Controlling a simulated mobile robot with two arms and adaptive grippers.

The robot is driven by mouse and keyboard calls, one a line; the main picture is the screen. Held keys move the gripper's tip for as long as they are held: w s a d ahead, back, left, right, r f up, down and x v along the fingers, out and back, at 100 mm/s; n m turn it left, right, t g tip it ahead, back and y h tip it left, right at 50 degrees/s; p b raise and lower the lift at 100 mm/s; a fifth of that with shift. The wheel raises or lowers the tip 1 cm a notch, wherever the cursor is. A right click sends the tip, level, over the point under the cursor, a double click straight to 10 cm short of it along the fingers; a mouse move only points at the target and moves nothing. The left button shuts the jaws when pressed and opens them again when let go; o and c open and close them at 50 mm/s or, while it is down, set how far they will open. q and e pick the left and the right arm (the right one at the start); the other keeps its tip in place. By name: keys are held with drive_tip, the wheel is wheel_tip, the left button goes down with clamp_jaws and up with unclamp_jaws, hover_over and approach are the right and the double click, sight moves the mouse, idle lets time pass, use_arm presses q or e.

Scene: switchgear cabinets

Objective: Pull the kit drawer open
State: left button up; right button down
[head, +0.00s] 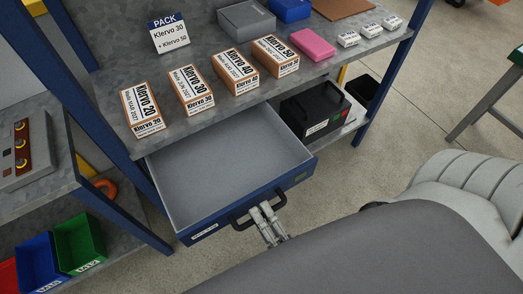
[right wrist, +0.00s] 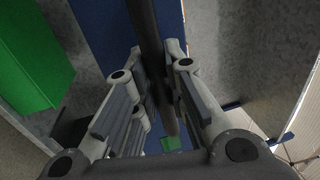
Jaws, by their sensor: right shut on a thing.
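The kit drawer (head: 225,165) is pulled out from under the workbench shelf, with its empty grey inside showing. Its blue front (head: 225,219) has a black bar handle (head: 279,198). My right gripper (head: 266,212) is at the handle and shut on it. In the right wrist view the dark handle bar (right wrist: 147,35) runs between the fingers of my right gripper (right wrist: 160,80), with the drawer's blue front (right wrist: 104,32) behind it. My left gripper is not in view.
Several Klervo boxes (head: 191,90) stand on the shelf (head: 110,85) above the drawer. A black case (head: 314,112) sits right of the drawer. Green (head: 80,240) and blue (head: 38,262) bins are at lower left. Open floor (head: 370,150) lies to the right.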

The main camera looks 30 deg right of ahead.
drive_tip(key=c, duration=1.5)
unclamp_jaws()
drive_tip(key=shift+o, duration=0.2)
drive_tip(key=s+f, duration=0.2)
drive_tip(key=s, duration=1)
drive_tip(key=shift+d+f, duration=0.15)
drive_tip(key=shift+d, duration=0.05)
drive_tip(key=shift+w, duration=0.1)
